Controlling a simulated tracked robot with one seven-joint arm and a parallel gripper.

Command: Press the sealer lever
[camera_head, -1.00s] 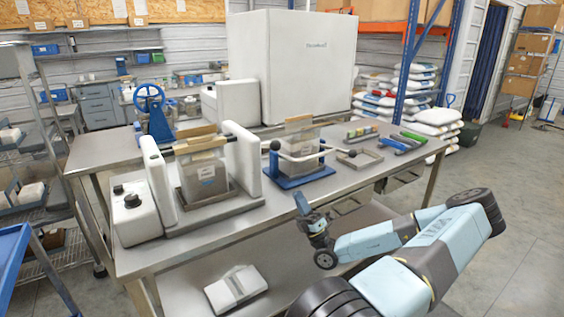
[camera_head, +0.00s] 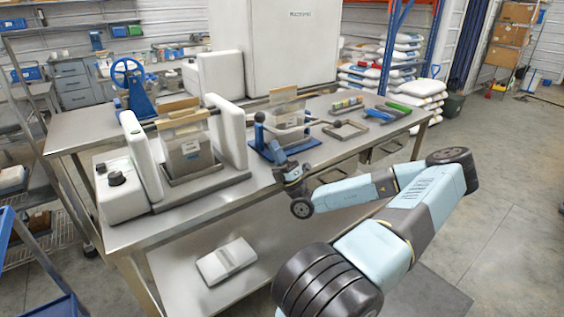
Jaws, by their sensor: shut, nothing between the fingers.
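The sealer appears to be the blue stand (camera_head: 292,150) on the steel table, with a blue post at its left. My gripper (camera_head: 277,150) is shut and empty, pointing up and left at the stand's front. It overlaps the stand in the picture; I cannot tell whether it touches the bar or the stand.
A white machine (camera_head: 122,190) with two upright plates holds another filled bag (camera_head: 188,150) at the left. A small metal frame (camera_head: 345,130) and coloured items (camera_head: 388,112) lie to the right. The lower shelf holds a white object (camera_head: 226,260). Floor at the right is open.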

